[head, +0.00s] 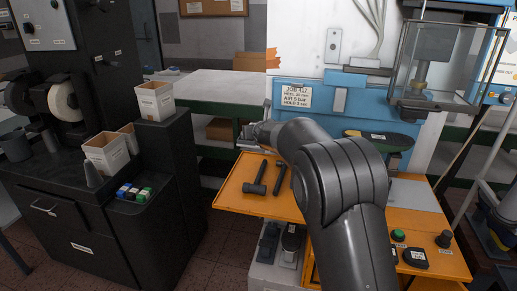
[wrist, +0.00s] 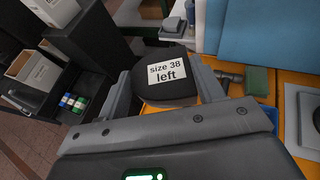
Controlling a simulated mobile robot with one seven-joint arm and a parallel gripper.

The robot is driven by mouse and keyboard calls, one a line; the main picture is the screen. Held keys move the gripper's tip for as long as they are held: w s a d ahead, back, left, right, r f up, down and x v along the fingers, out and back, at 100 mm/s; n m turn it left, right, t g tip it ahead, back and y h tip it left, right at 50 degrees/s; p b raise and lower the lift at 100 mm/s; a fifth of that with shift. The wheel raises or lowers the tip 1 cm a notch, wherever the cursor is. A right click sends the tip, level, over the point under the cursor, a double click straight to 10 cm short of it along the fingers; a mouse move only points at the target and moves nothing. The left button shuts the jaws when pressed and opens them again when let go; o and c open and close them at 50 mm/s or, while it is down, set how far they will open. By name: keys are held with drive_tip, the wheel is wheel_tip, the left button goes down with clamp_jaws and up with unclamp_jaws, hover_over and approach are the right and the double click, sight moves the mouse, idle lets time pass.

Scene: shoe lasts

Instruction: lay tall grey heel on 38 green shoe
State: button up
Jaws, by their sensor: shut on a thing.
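My gripper (wrist: 168,88) is shut on a dark, rounded piece (wrist: 180,92) with a white "size 38 left" label. In the head view my gripper is small and partly hidden by my arm, above the far left of the orange bench. A dark, flat shoe-shaped piece with a green edge (head: 392,141) lies under the press, right of my arm. I cannot tell for sure that it is the 38 green shoe. A grey tapered piece (head: 92,176) stands on the black cabinet beside the white boxes; it looks like a tall heel.
The orange bench (head: 232,193) holds a hammer (head: 256,181) and another dark tool. The blue press (head: 345,102) with a clear guard (head: 438,62) stands behind the bench.

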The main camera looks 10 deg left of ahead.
drive_tip(key=w+r, duration=0.1)
drive_tip(key=r, duration=0.1)
drive_tip(key=w+d+r, duration=0.1)
drive_tip(key=w+r, duration=0.2)
drive_tip(key=r, duration=0.1)
drive_tip(key=shift+w+d+r, duration=0.15)
drive_tip(key=shift+d+r, duration=0.1)
drive_tip(key=shift+r, duration=0.05)
drive_tip(key=w+d+r+m+t+h, duration=0.1)
drive_tip(key=w+d+m+h, duration=0.15)
drive_tip(key=d, duration=1.35)
drive_tip(key=w+d+r+m+h, duration=0.1)
drive_tip(key=w+d+m+h, duration=0.15)
drive_tip(key=d, duration=1.45)
drive_tip(key=shift+h, duration=0.4)
drive_tip(key=shift+s+a+f, duration=0.15)
drive_tip(key=shift+f, duration=1.6)
drive_tip(key=shift+s+a+f, duration=0.1)
drive_tip(key=shift+s+f, duration=0.05)
drive_tip(key=shift+f, duration=1.6)
drive_tip(key=shift+f, duration=0.2)
drive_tip(key=o, duration=1.1)
